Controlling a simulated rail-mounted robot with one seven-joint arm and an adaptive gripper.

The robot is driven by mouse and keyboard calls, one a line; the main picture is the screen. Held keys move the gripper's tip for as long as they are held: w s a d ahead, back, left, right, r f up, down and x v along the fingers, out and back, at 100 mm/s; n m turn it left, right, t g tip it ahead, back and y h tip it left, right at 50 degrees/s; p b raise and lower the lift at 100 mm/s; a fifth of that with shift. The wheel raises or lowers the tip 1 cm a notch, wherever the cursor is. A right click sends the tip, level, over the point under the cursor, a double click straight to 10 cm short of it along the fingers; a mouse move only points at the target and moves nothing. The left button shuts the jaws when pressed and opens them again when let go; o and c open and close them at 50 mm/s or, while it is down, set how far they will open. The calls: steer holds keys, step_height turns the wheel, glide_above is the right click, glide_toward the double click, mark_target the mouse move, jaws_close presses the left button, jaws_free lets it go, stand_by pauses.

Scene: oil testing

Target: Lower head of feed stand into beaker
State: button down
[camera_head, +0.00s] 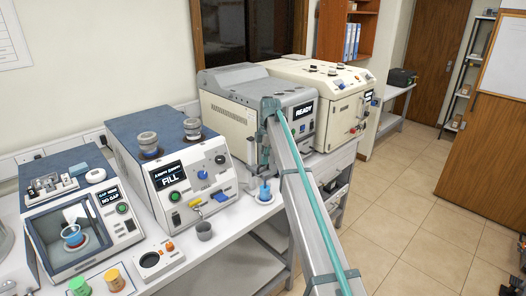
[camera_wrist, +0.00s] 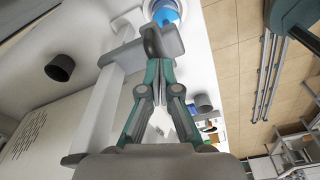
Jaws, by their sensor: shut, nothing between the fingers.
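My gripper (camera_head: 264,160) points down over the bench in the head view, its teal fingers together. In the wrist view its shut fingertips (camera_wrist: 153,44) lie over a grey bar, apparently the feed stand's head (camera_wrist: 174,38). I cannot tell whether they touch it. A pale upright (camera_wrist: 103,112), probably the stand's column, runs beside the fingers. A beaker with blue contents (camera_wrist: 166,12) shows past the fingertips, partly cut off by the frame. It also shows in the head view (camera_head: 265,191), on a white round base below my gripper. The stand is mostly hidden there.
A grey machine (camera_head: 230,108) reading READY stands behind my gripper. A FILL machine (camera_head: 150,180) stands to the left, with a dark grey cup (camera_head: 204,231) in front, also in the wrist view (camera_wrist: 60,67). Open floor (camera_head: 405,230) lies to the right.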

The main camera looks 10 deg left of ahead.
step_height(320, 180, down, 3)
steer(key=shift+f+b, duration=0.15)
steer(key=shift+b, duration=0.25)
steer(key=d, duration=0.1)
steer(key=w+d+r, duration=0.1)
steer(key=shift+w+d+p, duration=0.2)
steer(key=shift+d+p, duration=0.1)
steer(key=shift+d, duration=0.05)
steer(key=shift+r, duration=0.15)
step_height(320, 180, up, 12)
steer(key=d, duration=0.1)
steer(key=shift+w, duration=0.3)
